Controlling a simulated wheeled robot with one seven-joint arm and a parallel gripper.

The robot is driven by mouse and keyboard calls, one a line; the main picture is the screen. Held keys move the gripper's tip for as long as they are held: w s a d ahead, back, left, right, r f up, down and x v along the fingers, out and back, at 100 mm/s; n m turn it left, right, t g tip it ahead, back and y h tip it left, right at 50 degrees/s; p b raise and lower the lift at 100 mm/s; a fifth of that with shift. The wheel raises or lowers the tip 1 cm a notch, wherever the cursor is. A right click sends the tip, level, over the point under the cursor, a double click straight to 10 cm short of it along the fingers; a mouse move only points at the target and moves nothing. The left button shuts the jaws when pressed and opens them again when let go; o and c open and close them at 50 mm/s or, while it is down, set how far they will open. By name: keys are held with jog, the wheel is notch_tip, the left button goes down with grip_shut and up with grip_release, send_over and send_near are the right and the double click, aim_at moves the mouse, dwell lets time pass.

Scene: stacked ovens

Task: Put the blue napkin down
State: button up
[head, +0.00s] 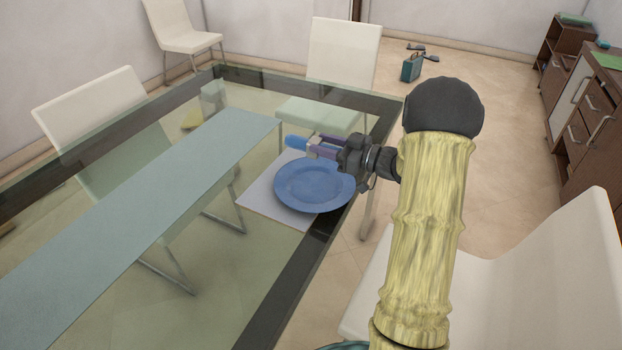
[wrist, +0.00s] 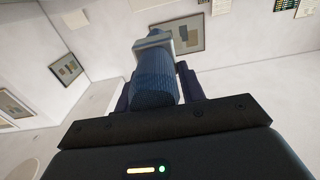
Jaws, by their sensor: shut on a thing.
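My gripper (head: 314,148) reaches in from the right over the far side of the blue plate and is shut on the blue napkin (head: 296,142). The napkin sticks out to the left past my fingertips. In the wrist view the napkin (wrist: 156,80) is a ribbed blue roll between my fingers, with a pale band (wrist: 152,41) near its far end. The blue plate (head: 313,186) lies on a pale placemat (head: 262,207) at the glass table's edge. I cannot tell how high the napkin is above the table.
The glass table (head: 225,260) has a dark border and a pale blue runner (head: 130,220) along it. White chairs stand around it, one at the far end (head: 342,55) and one at the near right (head: 520,270). A brown cabinet (head: 585,130) stands at the right.

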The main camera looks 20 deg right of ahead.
jog(key=shift+s+r, duration=0.1)
jog(key=b, duration=0.1)
send_over(324, 189)
notch_tip(324, 189, down, 6)
jog(key=shift+f, duration=0.2)
jog(key=shift+f+b, duration=0.45)
jog(key=shift+f, duration=1.4)
jog(key=shift+f, duration=0.35)
jog(key=o, duration=1)
jog(key=shift+r, duration=0.1)
